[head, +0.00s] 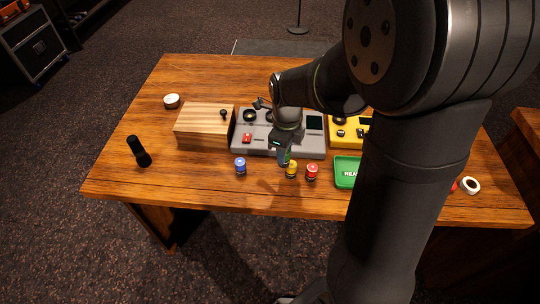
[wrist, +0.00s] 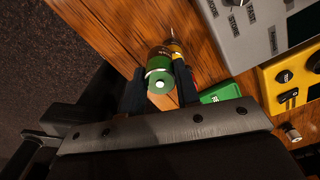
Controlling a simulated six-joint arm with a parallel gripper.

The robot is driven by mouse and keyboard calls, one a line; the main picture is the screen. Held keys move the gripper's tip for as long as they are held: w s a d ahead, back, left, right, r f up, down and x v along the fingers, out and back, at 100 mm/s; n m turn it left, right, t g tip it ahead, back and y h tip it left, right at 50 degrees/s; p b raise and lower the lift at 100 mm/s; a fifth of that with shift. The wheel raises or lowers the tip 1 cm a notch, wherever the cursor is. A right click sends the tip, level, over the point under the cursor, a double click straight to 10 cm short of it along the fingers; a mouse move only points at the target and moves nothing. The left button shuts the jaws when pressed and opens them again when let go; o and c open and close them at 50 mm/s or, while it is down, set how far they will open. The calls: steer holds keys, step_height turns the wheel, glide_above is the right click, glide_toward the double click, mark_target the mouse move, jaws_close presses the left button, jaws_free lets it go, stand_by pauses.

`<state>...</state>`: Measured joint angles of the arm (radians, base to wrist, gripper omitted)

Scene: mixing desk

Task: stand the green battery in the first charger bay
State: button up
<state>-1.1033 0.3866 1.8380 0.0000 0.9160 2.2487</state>
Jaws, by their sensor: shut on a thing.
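The green battery (wrist: 158,74) is between the two fingers of my gripper (wrist: 160,90) in the wrist view, with its round green end and pale centre facing the camera. My gripper is shut on it. In the head view my gripper (head: 283,159) is low over the front edge of the grey console, just behind the yellow battery (head: 291,168); the green battery is hard to make out there. The yellow battery also shows beyond the green one in the wrist view (wrist: 176,48). I cannot make out a charger bay for certain in either view.
The blue battery (head: 240,165) and red battery (head: 312,171) stand along the front. The grey console (head: 308,145), wooden box (head: 204,128), yellow device (head: 337,142) and green tray (head: 343,181) are close by. The front-left tabletop is clear.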

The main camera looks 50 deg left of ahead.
steer(key=w+d+r, duration=0.3)
steer(key=d+r, duration=0.1)
steer(key=d, duration=0.1)
steer(key=w+a+r, duration=0.1)
steer(key=w+a, duration=0.1)
steer(key=a, duration=0.6)
steer(key=w+a+r, duration=0.1)
steer(key=w+a, duration=0.2)
steer(key=a, duration=0.5)
steer(key=s+a+f, duration=0.2)
steer(key=a+f, duration=0.1)
steer(key=a, duration=1.1)
steer(key=shift+w+f, duration=0.15)
steer(key=shift+f, duration=1.05)
steer(key=shift+w+f, duration=0.1)
steer(key=shift+f, duration=1.05)
steer(key=shift+f, duration=0.6)
steer(key=o, duration=0.6)
steer(key=shift+o, duration=0.9)
